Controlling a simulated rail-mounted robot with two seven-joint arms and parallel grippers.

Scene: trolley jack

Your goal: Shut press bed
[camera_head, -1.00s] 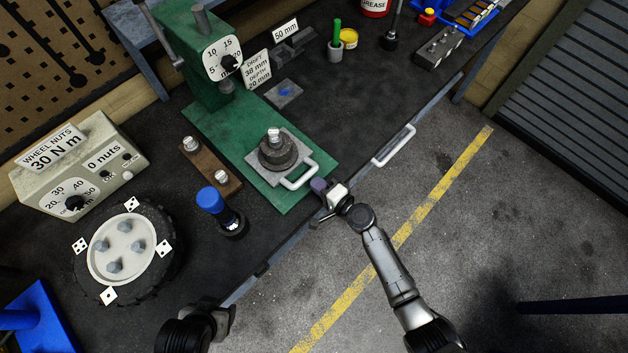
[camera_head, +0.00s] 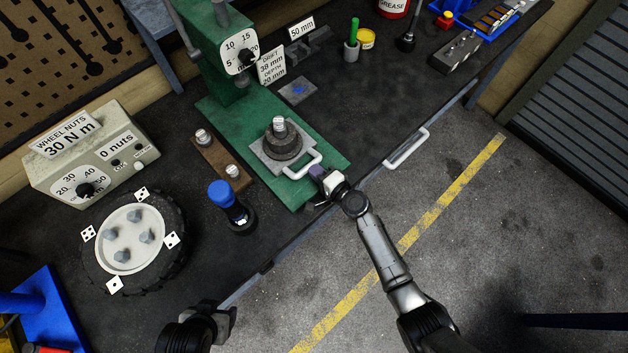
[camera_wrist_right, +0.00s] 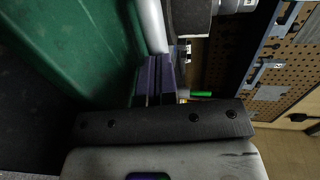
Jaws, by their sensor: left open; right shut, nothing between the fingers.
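The press bed (camera_head: 265,152) is a grey plate with a white bar handle (camera_head: 303,169) on its near right side. It lies on the green press base (camera_head: 225,124) and carries a dark round part with a silver pin (camera_head: 281,142). It sits out in front of the press column. My right gripper (camera_head: 318,172) is shut and empty, just beside the handle's right end. In the right wrist view its purple fingers (camera_wrist_right: 154,80) are together, close to the white handle (camera_wrist_right: 152,25); I cannot tell if they touch. My left gripper (camera_head: 228,318) is low at the bench's front edge, away from the bed.
A blue-topped bottle (camera_head: 225,196) and a brown block with silver pins (camera_head: 218,162) stand left of the bed. A wheel hub (camera_head: 130,240) and the torque box (camera_head: 92,160) lie further left. A white drawer handle (camera_head: 406,149) is on the bench front to the right.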

